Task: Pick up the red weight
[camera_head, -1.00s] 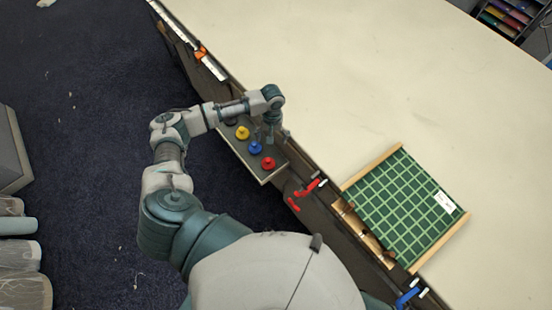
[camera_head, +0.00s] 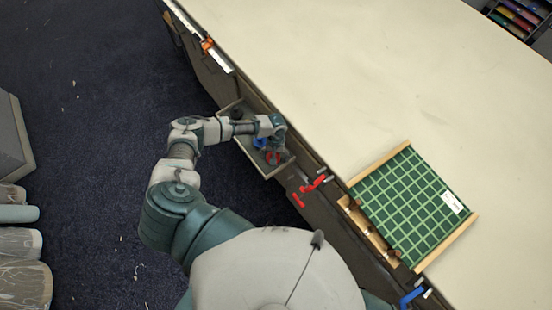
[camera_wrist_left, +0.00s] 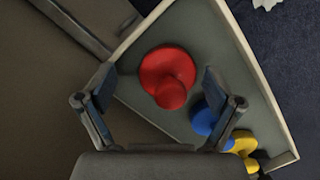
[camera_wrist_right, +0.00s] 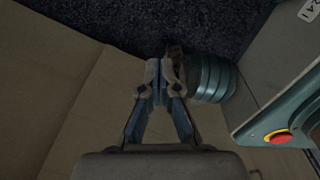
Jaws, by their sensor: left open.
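The red weight (camera_wrist_left: 168,75), round with a knob on top, sits in a shallow grey tray (camera_wrist_left: 247,50) at the table's side. In the head view the red weight (camera_head: 273,158) is partly hidden by my left gripper (camera_head: 276,148). My left gripper (camera_wrist_left: 158,98) is open in the left wrist view, with its fingers on either side of the lower part of the red weight. I cannot tell whether they touch it. My right gripper (camera_wrist_right: 160,75) is shut and empty, with its fingertips together, away from the tray.
A blue weight (camera_wrist_left: 204,120) stands close by the left gripper's right finger, with a yellow weight (camera_wrist_left: 242,143) beyond it. A black weight (camera_head: 236,113) is at the tray's far end. A green grid board (camera_head: 405,200) lies on the table (camera_head: 400,90). A red clamp (camera_head: 313,184) grips the edge.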

